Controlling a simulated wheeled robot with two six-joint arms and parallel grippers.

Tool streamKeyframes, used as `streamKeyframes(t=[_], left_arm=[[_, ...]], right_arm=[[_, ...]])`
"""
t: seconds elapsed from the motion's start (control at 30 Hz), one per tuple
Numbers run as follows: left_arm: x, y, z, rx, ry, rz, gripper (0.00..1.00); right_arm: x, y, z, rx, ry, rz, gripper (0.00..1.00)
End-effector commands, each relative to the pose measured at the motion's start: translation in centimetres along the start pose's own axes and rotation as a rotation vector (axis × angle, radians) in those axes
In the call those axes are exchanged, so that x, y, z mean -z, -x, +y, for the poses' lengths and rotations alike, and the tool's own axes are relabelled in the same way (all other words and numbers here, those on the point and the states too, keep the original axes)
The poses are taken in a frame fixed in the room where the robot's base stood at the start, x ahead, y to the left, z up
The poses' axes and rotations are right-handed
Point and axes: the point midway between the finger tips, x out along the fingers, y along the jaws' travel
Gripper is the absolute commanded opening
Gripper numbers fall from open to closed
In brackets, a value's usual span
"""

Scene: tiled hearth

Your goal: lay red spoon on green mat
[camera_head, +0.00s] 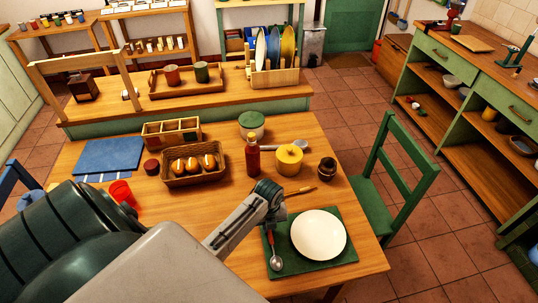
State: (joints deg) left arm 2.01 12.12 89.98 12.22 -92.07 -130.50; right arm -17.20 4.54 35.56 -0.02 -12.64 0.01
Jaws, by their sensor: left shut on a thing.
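The red spoon (271,241) has a red handle and a metal bowl, which points toward the front of the table. My left gripper (270,226) is shut on the top of its handle. The spoon is over the left part of the green mat (341,260), to the left of the white plate (319,235). I cannot tell whether the spoon touches the mat. My left arm covers the mat's far left corner and part of the table. My right gripper is not in view.
A wooden-handled utensil (300,191) lies behind the mat. A red bottle (253,155), a yellow pot (289,159) and a dark jar (327,169) stand farther back. A bread basket (196,182) and red cup (123,193) are left. A green chair (400,172) stands right.

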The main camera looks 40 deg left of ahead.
Motion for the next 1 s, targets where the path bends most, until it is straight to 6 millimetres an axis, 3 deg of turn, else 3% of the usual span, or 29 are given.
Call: streamKeyframes(t=[0.23, 0.27, 0.37, 0.73, 0.87, 1.0], left_arm=[[0.0, -0.3, 0.0, 0.0, 0.0, 0.0, 0.0], [0.0, -0.3, 0.0, 0.0, 0.0, 0.0, 0.18], [0.0, -0.2, 0.0, 0.0, 0.0, 0.0, 0.36], [-0.1, 0.3, 0.0, 0.001, -0.001, -0.002, 0.36], [-0.1, 2.0, 0.0, 0.002, -0.001, -0.005, 0.36], [-0.1, 5.0, 0.0, 0.003, -0.002, -0.006, 0.36]], right_arm=[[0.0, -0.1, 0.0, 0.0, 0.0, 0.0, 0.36], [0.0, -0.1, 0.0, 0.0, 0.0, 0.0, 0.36], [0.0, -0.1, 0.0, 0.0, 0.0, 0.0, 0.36], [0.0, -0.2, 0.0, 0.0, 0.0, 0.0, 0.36], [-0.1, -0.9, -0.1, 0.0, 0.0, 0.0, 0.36], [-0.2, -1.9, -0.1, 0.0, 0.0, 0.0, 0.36]])
